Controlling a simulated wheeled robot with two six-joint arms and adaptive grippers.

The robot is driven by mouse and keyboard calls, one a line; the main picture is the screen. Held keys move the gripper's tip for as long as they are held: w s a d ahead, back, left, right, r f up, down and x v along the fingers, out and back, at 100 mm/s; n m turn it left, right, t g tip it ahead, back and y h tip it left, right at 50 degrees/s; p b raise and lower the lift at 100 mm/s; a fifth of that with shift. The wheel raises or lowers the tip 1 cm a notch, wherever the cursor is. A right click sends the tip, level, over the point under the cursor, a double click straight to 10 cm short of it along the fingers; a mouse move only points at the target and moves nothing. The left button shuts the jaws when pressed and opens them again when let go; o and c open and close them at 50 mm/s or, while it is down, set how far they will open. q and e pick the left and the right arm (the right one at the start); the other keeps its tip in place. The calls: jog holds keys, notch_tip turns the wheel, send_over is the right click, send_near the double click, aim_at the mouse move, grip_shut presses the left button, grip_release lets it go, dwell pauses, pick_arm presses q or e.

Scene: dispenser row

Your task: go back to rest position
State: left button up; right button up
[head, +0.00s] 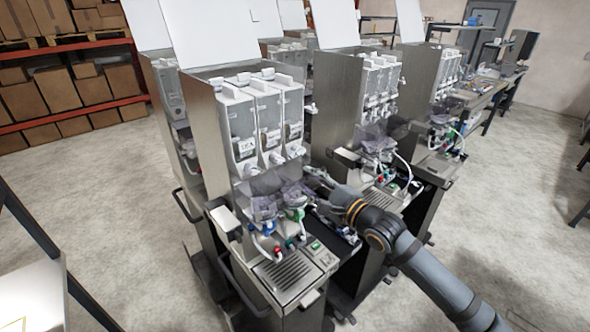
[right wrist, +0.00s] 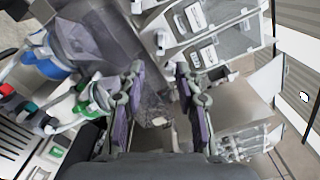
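My right arm reaches in from the lower right of the head view. Its gripper (head: 316,182) is beside the nearest dispenser machine (head: 205,135), close to the clear mixing bowls (head: 268,198) below the white canisters (head: 265,122). In the right wrist view my right gripper (right wrist: 160,100) has its two purple-padded fingers apart, with nothing visibly held between them. A clear bowl (right wrist: 92,42) and a green-and-white fitting (right wrist: 100,98) lie just left of the fingers there. My left gripper is not in view.
A second dispenser machine (head: 335,98) stands close behind the right gripper, leaving a narrow gap. The nearest drip tray (head: 286,270) juts out below the arm. Shelves with cardboard boxes (head: 58,90) are at left. Open floor (head: 125,220) lies left of the machines.

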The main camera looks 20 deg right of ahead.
jog(key=s+a+f+n+g+h, duration=0.1)
jog(key=s+f+n+g+h, duration=0.15)
jog(key=s+f+n, duration=0.45)
jog(key=s+f+n+g+h, duration=0.2)
jog(key=f+n+g, duration=0.15)
jog(key=f, duration=0.65)
jog(key=s+d+f+n+g+h, duration=0.1)
jog(key=s+f+n+g, duration=0.3)
jog(key=s, duration=0.4)
jog(key=s+f+n+g+h, duration=0.1)
jog(key=s+f+n+g, duration=0.2)
jog(key=s+f+n, duration=0.3)
jog(key=s+d+f+g+b, duration=0.1)
jog(key=s+d+f+b, duration=0.2)
jog(key=f, duration=1.4)
jog(key=s+f+g+b, duration=0.15)
jog(key=f+b, duration=0.35)
jog(key=f, duration=1.1)
jog(key=s+d+f+b, duration=0.1)
jog(key=s+f+b, duration=0.4)
jog(key=s+f, duration=1.4)
notch_tip(320, 180, down, 3)
jog(key=shift+s+r, duration=0.1)
jog(key=shift+s, duration=0.05)
